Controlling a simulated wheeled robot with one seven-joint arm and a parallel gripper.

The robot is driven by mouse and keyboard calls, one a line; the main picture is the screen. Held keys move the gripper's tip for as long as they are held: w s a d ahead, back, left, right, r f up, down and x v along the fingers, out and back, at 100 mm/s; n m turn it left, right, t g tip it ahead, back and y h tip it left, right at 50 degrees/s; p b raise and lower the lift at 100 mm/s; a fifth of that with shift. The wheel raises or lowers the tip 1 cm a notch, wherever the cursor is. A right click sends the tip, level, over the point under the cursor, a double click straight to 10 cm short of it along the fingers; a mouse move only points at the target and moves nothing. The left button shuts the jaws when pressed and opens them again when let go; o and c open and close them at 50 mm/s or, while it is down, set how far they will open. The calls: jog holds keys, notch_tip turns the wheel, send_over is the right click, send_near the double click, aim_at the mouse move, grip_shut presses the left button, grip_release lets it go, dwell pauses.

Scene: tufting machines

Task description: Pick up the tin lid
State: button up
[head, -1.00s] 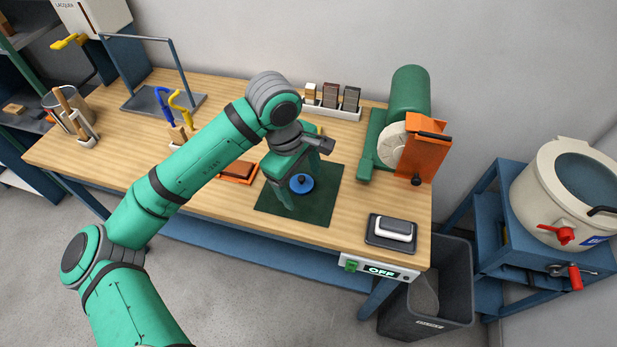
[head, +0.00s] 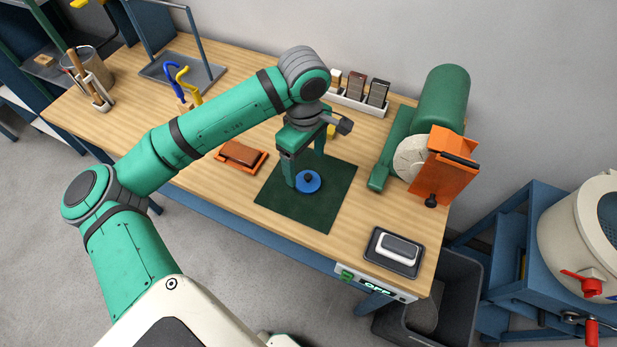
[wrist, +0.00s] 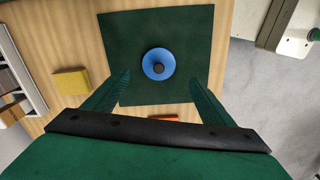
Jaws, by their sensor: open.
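The tin lid (head: 311,187) is a blue disc with a dark round knob, lying on a dark green mat (head: 275,205) on the wooden bench. In the wrist view the lid (wrist: 148,66) lies on the mat (wrist: 118,38), ahead and between the lines of the two fingers. My gripper (head: 305,168) is open and empty, pointing down over the mat close to the lid. One finger overlaps the lid's left edge in the head view. The wrist view shows the open gripper (wrist: 159,77) with nothing between its fingers. Its exact height above the lid is hard to tell.
A green machine (head: 443,100) with a pale wheel and orange guard (head: 440,180) stands right of the mat. A tray with a grey-topped block (head: 400,247) is at the front right. An orange tray with a brown block (head: 240,153) lies left. A yellow block (wrist: 71,82) is near.

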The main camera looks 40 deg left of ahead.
aim_at(307, 175)
notch_tip(307, 175, down, 2)
jog(key=shift+s+d, duration=0.15)
jog(key=shift+w+f, duration=0.15)
jog(key=shift+f, duration=1.05)
jog(key=shift+w+f, duration=0.1)
jog(key=shift+f, duration=1.05)
jog(key=shift+c, duration=0.3)
jog(key=c, duration=1.1)
